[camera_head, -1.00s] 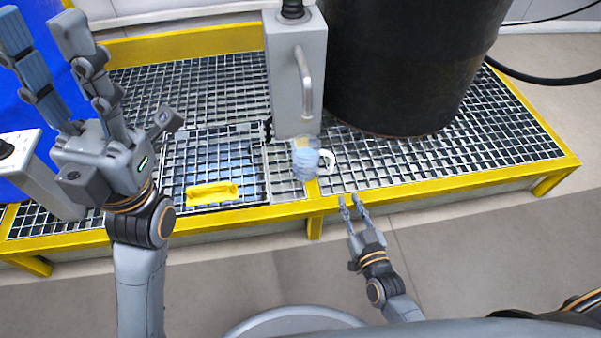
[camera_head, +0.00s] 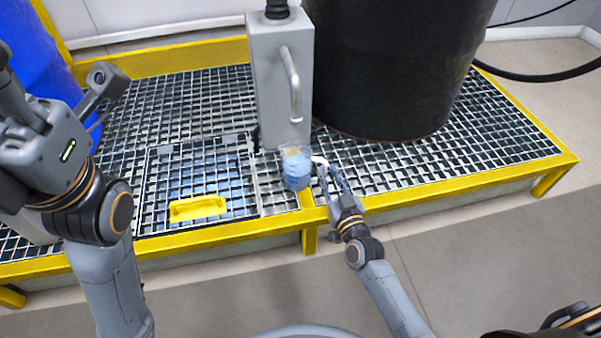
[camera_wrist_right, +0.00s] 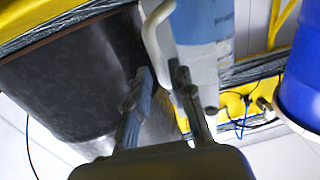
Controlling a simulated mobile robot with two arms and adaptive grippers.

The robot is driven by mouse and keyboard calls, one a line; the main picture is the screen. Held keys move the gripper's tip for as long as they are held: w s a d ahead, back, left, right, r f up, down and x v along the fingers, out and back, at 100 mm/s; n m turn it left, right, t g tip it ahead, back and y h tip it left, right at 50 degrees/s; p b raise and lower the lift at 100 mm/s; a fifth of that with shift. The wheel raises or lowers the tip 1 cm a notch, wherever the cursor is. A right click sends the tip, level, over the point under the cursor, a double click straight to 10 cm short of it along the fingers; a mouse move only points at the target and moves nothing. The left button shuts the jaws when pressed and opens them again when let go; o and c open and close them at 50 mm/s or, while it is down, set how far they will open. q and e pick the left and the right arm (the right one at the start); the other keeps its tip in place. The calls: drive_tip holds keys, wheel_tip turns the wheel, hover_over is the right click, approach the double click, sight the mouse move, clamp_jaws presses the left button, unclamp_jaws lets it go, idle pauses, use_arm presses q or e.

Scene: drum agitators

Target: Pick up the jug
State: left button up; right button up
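The jug (camera_head: 296,172) is a clear vessel with bluish contents and a white handle on its right. It stands upright on the grating near the front yellow edge. My right gripper (camera_head: 331,178) is at the handle side of the jug. In the right wrist view, its fingers (camera_wrist_right: 163,78) are apart, with the white handle (camera_wrist_right: 156,32) near and partly between their tips. I cannot tell whether they touch it. The jug's bluish body (camera_wrist_right: 202,50) is just right of the fingers there. My left gripper (camera_head: 42,145) is at the far left, its fingers partly cut off.
A large black drum (camera_head: 390,75) stands behind and right of the jug. A grey box with a bar handle (camera_head: 282,95) stands right behind the jug. A yellow handle (camera_head: 198,208) lies on the grating to the left. A blue drum (camera_head: 45,60) is at the upper left.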

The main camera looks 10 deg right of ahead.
sight(326, 170)
drive_tip(key=shift+w+a+b, duration=0.2)
drive_tip(key=shift+w+b, duration=0.35)
drive_tip(key=shift+w, duration=1)
drive_tip(key=shift+c, duration=0.2)
clamp_jaws()
drive_tip(key=shift+r, duration=0.15)
